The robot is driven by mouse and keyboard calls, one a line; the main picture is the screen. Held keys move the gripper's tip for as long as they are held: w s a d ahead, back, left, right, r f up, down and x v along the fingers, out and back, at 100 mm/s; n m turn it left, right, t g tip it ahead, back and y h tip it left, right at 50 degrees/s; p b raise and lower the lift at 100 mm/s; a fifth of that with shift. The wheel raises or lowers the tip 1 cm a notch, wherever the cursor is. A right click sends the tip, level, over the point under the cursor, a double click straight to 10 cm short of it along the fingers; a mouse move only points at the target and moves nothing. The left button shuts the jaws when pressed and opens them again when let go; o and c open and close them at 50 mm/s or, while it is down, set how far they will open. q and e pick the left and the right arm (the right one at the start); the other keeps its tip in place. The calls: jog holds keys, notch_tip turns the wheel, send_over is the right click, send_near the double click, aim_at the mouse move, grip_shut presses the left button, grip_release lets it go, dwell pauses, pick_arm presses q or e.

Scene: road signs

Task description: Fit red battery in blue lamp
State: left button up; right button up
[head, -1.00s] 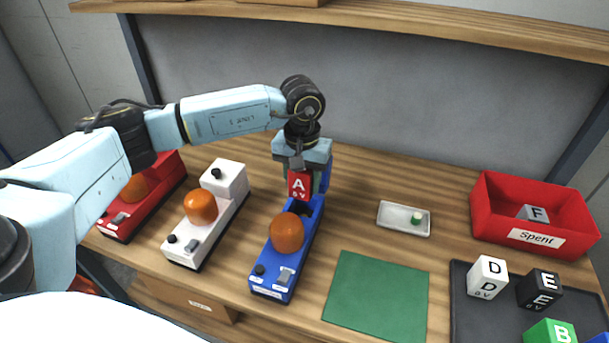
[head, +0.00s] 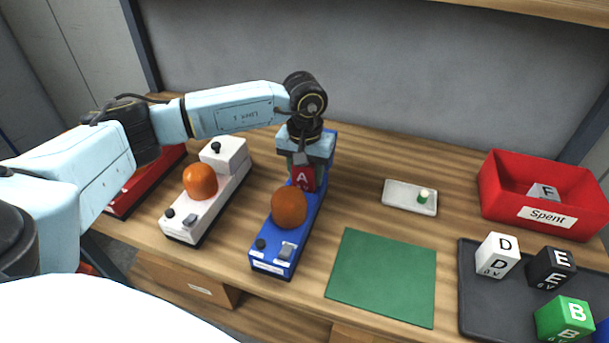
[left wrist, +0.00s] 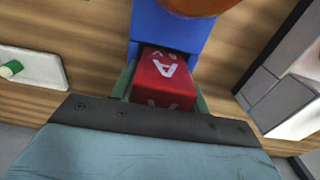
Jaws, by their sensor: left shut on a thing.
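The red battery (head: 304,178), marked A, is at the back end of the blue lamp (head: 272,263), behind its orange dome (head: 289,208). My left gripper (head: 303,168) is shut on the battery from above. In the left wrist view the battery (left wrist: 165,80) sits between the green-grey fingers of the gripper (left wrist: 163,90), against the blue lamp body (left wrist: 165,38). The battery's lower part is hidden, so I cannot tell how deep it sits in the lamp's bay. My right gripper is not in view.
A white lamp (head: 190,219) and a red lamp (head: 130,195) stand to the left. A green mat (head: 382,277) and a small white tray (head: 400,198) lie to the right. The red Spent bin (head: 547,216) and a dark tray (head: 480,310) with battery cubes are further right.

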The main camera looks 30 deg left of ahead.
aim_at(305, 185)
pick_arm(q)
jog(key=f, duration=0.2)
jog(key=s, duration=0.1)
jog(key=shift+d+f, duration=0.25)
jog(key=shift+f, duration=0.15)
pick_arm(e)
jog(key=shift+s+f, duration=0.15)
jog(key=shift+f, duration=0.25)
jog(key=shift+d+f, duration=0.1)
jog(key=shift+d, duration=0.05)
pick_arm(q)
jog(key=o, duration=1.2)
jog(key=shift+f, duration=0.1)
jog(key=shift+o, duration=0.9)
jog(key=r, duration=0.4)
jog(key=w+r, duration=0.1)
jog(key=r, duration=0.2)
jog(key=shift+w+a, duration=0.1)
jog(key=shift+a, duration=0.05)
jog(key=r, duration=0.9)
jog(key=shift+s+r, duration=0.2)
jog(key=shift+s, duration=0.2)
jog(key=shift+a, duration=0.1)
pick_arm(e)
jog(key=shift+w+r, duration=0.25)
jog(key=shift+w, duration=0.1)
